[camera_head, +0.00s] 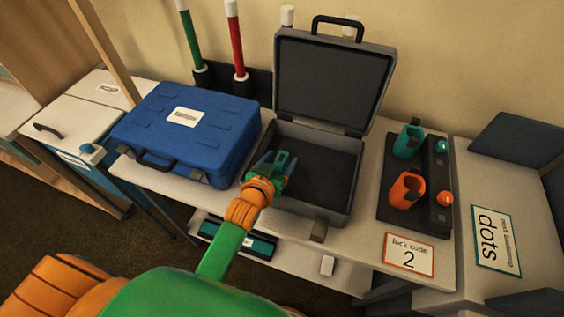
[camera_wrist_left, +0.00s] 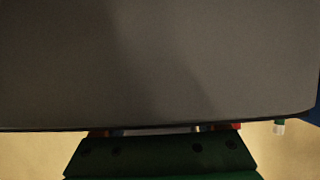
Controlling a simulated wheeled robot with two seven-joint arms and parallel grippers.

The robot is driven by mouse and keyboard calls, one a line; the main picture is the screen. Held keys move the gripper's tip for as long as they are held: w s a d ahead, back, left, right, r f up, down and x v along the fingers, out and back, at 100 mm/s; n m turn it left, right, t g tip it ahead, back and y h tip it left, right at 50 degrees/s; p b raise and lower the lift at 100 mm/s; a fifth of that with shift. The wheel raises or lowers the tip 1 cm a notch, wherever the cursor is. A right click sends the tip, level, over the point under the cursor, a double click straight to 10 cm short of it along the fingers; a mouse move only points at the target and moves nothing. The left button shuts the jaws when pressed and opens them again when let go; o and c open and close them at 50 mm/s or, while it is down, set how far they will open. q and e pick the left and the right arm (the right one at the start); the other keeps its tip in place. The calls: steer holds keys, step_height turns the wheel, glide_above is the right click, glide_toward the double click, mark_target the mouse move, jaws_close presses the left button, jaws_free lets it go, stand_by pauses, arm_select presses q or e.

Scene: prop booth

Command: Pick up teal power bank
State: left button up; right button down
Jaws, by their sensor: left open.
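I cannot make out a teal power bank for certain. A flat teal item (camera_head: 258,246) with a pale label lies in a dark tray on the lower shelf, and I cannot tell what it is. The grey case (camera_head: 341,143) stands open on the table with its lid (camera_head: 330,80) upright. My left gripper (camera_head: 274,160) is open over the left part of the case, hiding some of its inside. The left wrist view is mostly filled by a dark grey panel (camera_wrist_left: 150,60), with my green gripper body along the bottom. My right gripper is out of view.
A closed blue case (camera_head: 190,125) stands left of the grey one. To the right, a dark tray (camera_head: 396,215) holds a teal holder (camera_head: 408,141) and an orange holder (camera_head: 406,191). A "lock code 2" card (camera_head: 409,254) lies at the front. Coloured tubes stand behind.

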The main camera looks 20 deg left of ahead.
arm_select(q)
steer(key=shift+x, duration=0.95)
steer(key=shift+s, duration=0.15)
steer(key=shift+c, duration=0.4)
jaws_close()
steer(key=shift+r, duration=0.1)
